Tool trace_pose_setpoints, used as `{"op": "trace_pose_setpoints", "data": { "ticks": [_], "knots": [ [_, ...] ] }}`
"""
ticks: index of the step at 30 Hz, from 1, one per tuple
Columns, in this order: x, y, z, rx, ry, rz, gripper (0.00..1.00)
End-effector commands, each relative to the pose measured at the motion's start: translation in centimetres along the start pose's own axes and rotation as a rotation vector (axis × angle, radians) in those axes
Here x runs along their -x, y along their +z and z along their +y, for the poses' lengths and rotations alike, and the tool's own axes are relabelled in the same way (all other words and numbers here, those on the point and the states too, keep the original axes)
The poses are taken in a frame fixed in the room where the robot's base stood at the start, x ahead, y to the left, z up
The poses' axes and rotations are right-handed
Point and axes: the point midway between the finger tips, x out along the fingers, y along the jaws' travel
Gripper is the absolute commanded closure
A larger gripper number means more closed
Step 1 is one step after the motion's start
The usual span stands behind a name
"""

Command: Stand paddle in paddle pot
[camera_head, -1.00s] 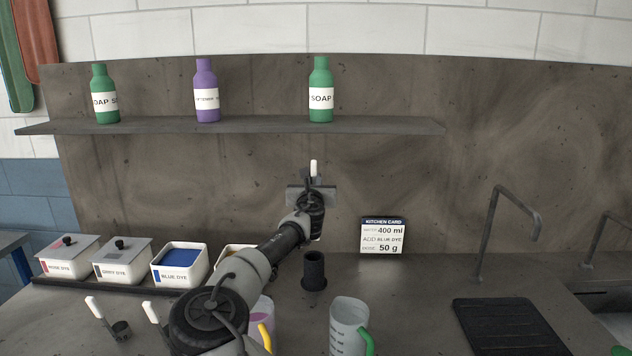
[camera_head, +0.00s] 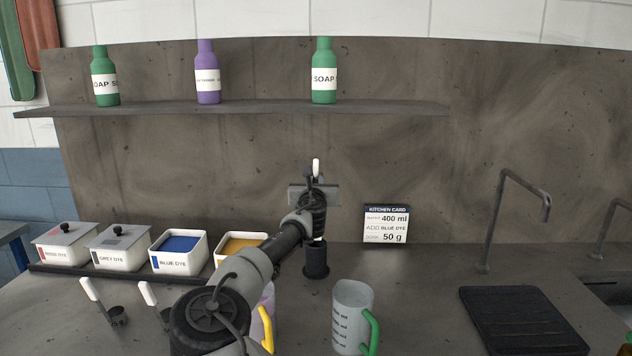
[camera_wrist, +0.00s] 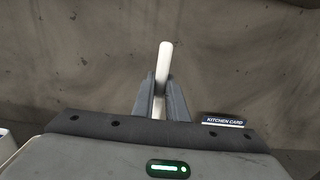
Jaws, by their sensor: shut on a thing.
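The paddle shows a white handle (camera_head: 316,166) that stands upright in my gripper (camera_head: 314,183). The gripper is shut on it, with the handle's top above the fingers. In the wrist view the handle (camera_wrist: 166,60) rises between the two fingers (camera_wrist: 161,92). The dark, round paddle pot (camera_head: 316,264) stands on the counter directly below my gripper in the head view. A pale bit of the paddle shows just above the pot's rim. My wrist hides most of the paddle, and I cannot tell whether its lower end is inside the pot.
A clear jug with a green handle (camera_head: 352,318) stands front right of the pot. Dye tubs, including the blue dye (camera_head: 180,252), line the left. A kitchen card (camera_head: 386,224) leans at the back. Scoops (camera_head: 117,316) stand front left. A black ribbed mat (camera_head: 523,320) lies right.

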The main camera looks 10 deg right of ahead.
Motion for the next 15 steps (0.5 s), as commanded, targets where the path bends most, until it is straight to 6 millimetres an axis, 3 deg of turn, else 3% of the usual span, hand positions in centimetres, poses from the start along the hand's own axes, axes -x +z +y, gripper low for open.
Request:
{"op": "trace_pose_setpoints", "data": {
  "ticks": [1,15],
  "knots": [
    [0.0,-1.2,0.0,0.000,0.000,-0.001,1.00],
    [0.0,-6.1,0.0,0.000,0.000,-0.001,1.00]
  ]
}}
